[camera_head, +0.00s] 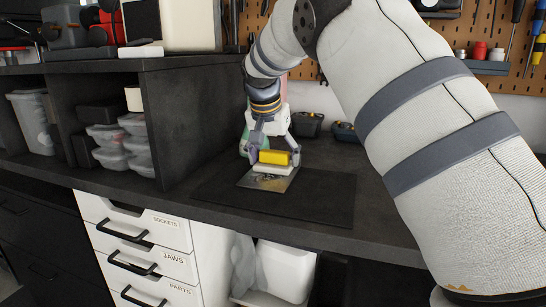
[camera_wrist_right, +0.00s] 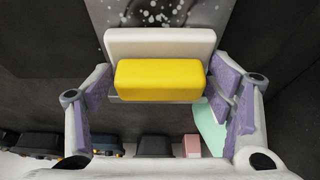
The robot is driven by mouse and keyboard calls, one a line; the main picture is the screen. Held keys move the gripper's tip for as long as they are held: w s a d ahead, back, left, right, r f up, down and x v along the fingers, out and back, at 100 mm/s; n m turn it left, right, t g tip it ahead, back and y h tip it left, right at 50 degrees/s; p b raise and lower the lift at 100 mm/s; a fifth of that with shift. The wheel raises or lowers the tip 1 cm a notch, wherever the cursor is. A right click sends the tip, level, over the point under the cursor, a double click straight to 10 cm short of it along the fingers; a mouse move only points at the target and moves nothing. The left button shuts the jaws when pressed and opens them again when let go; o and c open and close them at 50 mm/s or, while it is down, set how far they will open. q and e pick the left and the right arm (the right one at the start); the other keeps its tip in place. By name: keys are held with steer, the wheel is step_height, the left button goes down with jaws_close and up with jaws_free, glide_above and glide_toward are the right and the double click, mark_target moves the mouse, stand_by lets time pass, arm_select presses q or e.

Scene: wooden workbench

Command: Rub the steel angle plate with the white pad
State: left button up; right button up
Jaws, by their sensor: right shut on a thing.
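My right gripper (camera_head: 273,158) is shut on the yellow grip (camera_head: 274,157) of the white pad (camera_head: 271,169). In the right wrist view, the yellow grip (camera_wrist_right: 160,80) and the white pad (camera_wrist_right: 160,41) sit between the purple-lined fingers (camera_wrist_right: 160,95). The steel angle plate (camera_head: 262,184) lies on the dark mat. The pad is over the far part of the plate; I cannot tell whether it touches. In the right wrist view, the plate (camera_wrist_right: 160,14) shows pale spots beyond the pad. My left gripper is not in view.
The dark mat (camera_head: 320,207) has bare room right of the plate. A dark shelf unit (camera_head: 185,125) stands close on the left. Small dark bins (camera_head: 307,124) line the back. A pale green thing (camera_wrist_right: 208,130) is partly hidden by the right gripper. White drawers (camera_head: 145,250) are below the bench.

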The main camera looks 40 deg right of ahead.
mark_target(270, 168)
steer(key=shift+s+a+r+p, duration=0.25)
steer(key=shift+s+a+p, duration=0.15)
steer(key=shift+a, duration=0.2)
steer(key=shift+s+a+r+p, duration=0.25)
steer(key=shift+s+a+p, duration=0.1)
steer(key=shift+a, duration=0.2)
steer(key=shift+s+a, duration=0.15)
steer(key=shift+a, duration=0.25)
steer(key=shift+a+f, duration=0.25)
steer(key=shift+f, duration=0.05)
steer(key=shift+s+a, duration=0.25)
steer(key=shift+a, duration=0.1)
steer(key=shift+s+a+f, duration=0.1)
steer(key=shift+s+a, duration=0.25)
steer(key=shift+a, duration=0.4)
steer(key=shift+s+a+f, duration=0.1)
steer(key=shift+s+a, duration=0.25)
steer(key=shift+a, duration=0.35)
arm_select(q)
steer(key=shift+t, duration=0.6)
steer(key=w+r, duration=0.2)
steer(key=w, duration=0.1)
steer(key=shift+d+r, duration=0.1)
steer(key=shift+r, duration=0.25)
arm_select(e)
steer(key=shift+r, duration=3.05)
